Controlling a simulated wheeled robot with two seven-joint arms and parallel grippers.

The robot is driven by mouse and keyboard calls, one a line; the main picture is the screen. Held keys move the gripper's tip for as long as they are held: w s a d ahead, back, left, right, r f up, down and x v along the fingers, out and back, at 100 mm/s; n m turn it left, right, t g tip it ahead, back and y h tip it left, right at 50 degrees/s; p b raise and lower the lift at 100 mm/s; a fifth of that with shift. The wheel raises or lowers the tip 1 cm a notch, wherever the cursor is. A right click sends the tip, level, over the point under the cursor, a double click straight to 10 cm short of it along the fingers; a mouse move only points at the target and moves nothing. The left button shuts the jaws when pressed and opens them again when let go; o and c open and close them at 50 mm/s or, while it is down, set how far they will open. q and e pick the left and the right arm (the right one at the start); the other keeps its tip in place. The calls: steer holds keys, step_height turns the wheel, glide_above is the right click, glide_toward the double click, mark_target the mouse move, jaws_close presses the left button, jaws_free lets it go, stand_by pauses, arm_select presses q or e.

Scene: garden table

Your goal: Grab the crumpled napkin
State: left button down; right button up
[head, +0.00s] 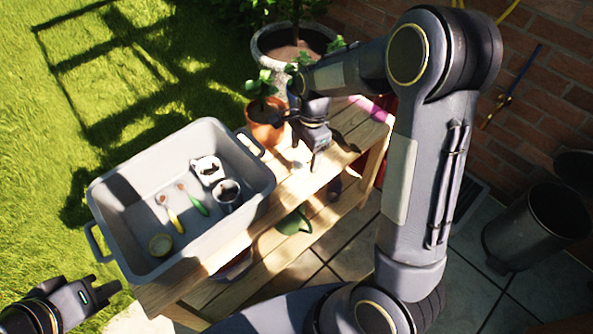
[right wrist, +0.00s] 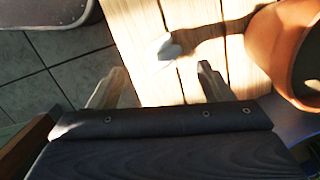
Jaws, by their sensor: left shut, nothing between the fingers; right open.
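The crumpled napkin (right wrist: 168,48) is a small whitish lump on the wooden table planks, near the top middle of the right wrist view. In the head view it seems to be the pale spot (head: 300,157) beside my right gripper (head: 314,158). In the right wrist view my right gripper (right wrist: 160,84) is open, with nothing between its fingers. The napkin lies just beyond the fingertips, between their lines and apart from them. My left gripper (head: 108,289) is shut and empty at the lower left of the head view, beside the grey tub.
A grey tub (head: 262,177) holding cups and small tools stands on the table's left part. A terracotta pot (head: 264,128) with a plant is close to my right gripper; it also shows in the right wrist view (right wrist: 268,45). A green watering can (head: 293,223) sits on the lower shelf.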

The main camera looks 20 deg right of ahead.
mark_target(302, 164)
steer(key=f, duration=0.2)
steer(key=f+b, duration=0.2)
steer(key=f, duration=0.1)
steer(key=shift+w+a+f, duration=0.1)
steer(key=shift+a+f, duration=0.2)
steer(key=shift+a, duration=0.05)
steer(key=shift+r, duration=0.1)
steer(key=c, duration=1)
